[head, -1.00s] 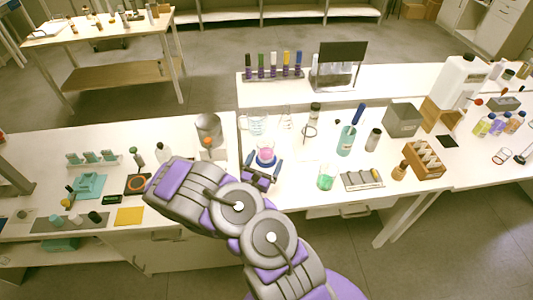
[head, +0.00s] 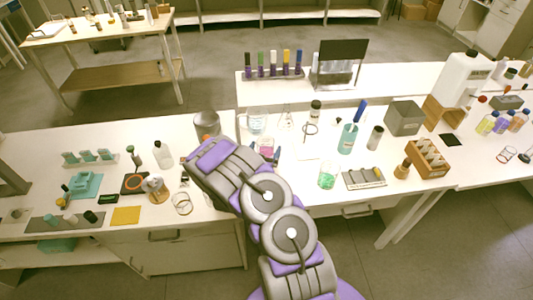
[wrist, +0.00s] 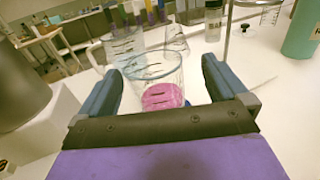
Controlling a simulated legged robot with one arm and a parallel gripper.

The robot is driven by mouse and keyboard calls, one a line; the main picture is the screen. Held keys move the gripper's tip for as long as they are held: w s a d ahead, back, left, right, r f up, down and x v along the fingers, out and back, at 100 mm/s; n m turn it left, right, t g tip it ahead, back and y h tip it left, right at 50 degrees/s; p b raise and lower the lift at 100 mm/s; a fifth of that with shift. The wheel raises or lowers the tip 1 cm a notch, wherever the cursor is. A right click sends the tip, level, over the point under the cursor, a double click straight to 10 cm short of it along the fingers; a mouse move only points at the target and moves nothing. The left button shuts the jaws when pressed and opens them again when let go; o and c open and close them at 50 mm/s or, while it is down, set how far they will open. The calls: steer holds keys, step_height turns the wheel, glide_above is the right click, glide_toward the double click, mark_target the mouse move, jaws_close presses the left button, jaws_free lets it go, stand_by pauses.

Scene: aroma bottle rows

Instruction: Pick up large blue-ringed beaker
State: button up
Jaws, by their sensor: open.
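A clear beaker with a bluish ring at its rim (wrist: 152,70) stands upright in front of my gripper in the wrist view, with pink liquid low in it. In the head view its pink part (head: 266,149) shows just beyond my arm. My gripper (wrist: 162,78) is open, with one blue finger on each side of the beaker. I cannot tell whether either finger touches the glass. A larger clear jug with a handle (head: 256,122) stands close behind. My arm hides part of the beaker and gripper in the head view.
A conical flask (head: 286,120) and a ring stand (head: 310,130) are close by on the right. A grey cylinder (head: 207,125) stands on the left. A teal bottle (head: 347,139) and a green-filled beaker (head: 327,176) are farther right. Bare table lies between them.

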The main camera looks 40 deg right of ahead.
mark_target(268, 137)
steer(key=shift+w+d+r, duration=0.15)
steer(key=shift+w, duration=0.25)
steer(key=shift+w+d, duration=0.15)
steer(key=shift+w, duration=0.05)
steer(key=b+x, duration=0.1)
steer(key=x, duration=0.1)
steer(key=b+x, duration=0.1)
steer(key=x, duration=0.2)
steer(key=shift+w+d+f, duration=0.1)
steer(key=shift+d+f, duration=0.05)
steer(key=shift+f, duration=0.1)
steer(key=shift+a+r, duration=0.1)
steer(key=shift+a, duration=0.15)
steer(key=shift+c, duration=0.3)
steer(key=shift+a, duration=0.1)
steer(key=shift+c, duration=0.8)
steer(key=c, duration=1.4)
